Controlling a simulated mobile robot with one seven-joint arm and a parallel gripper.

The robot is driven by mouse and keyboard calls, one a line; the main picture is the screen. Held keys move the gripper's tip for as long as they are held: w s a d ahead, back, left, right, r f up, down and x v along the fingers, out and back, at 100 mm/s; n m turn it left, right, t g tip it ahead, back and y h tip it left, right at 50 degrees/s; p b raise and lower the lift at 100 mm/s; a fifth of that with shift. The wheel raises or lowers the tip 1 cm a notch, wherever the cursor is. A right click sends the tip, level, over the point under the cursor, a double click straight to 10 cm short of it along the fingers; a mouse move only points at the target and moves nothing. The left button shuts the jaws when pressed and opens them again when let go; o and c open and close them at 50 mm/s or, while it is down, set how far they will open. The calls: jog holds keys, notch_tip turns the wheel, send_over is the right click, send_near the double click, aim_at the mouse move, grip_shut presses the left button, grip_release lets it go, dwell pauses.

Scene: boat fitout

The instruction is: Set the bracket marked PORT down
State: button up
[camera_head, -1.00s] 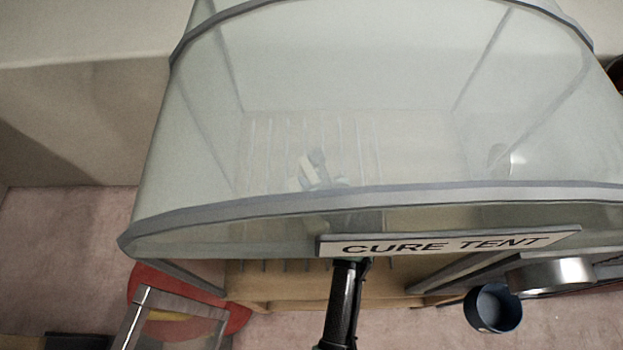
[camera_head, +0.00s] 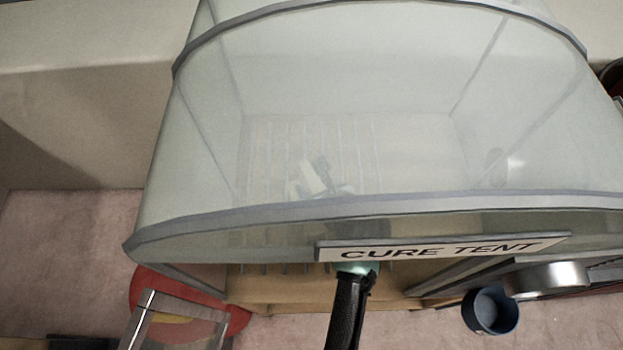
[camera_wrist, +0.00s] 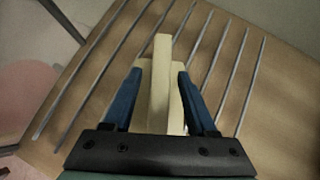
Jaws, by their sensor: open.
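The cream bracket (camera_wrist: 161,85) lies on the parallel bars of a rack, with its upright flange facing my wrist camera. My gripper (camera_wrist: 160,76) is open, with one blue finger on each side of the bracket and a visible gap at each. The bracket (camera_head: 313,176) also shows dimly through the clear front of the cure tent (camera_head: 350,90), and the gripper (camera_head: 340,190) is just in front of it, blurred by the film. The PORT marking cannot be read in either view.
The rack bars (camera_wrist: 205,60) run over a wooden board (camera_wrist: 275,90). The tent's CURE TENT sign (camera_head: 445,248) hangs low over my arm. A blue cup (camera_head: 490,311) and a metal cylinder (camera_head: 550,280) are at the right. A red round object (camera_head: 150,290) is at the lower left.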

jog(key=p+v, duration=0.1)
jog(key=v, duration=0.4)
jog(key=shift+s+r, duration=0.1)
dwell(0.4)
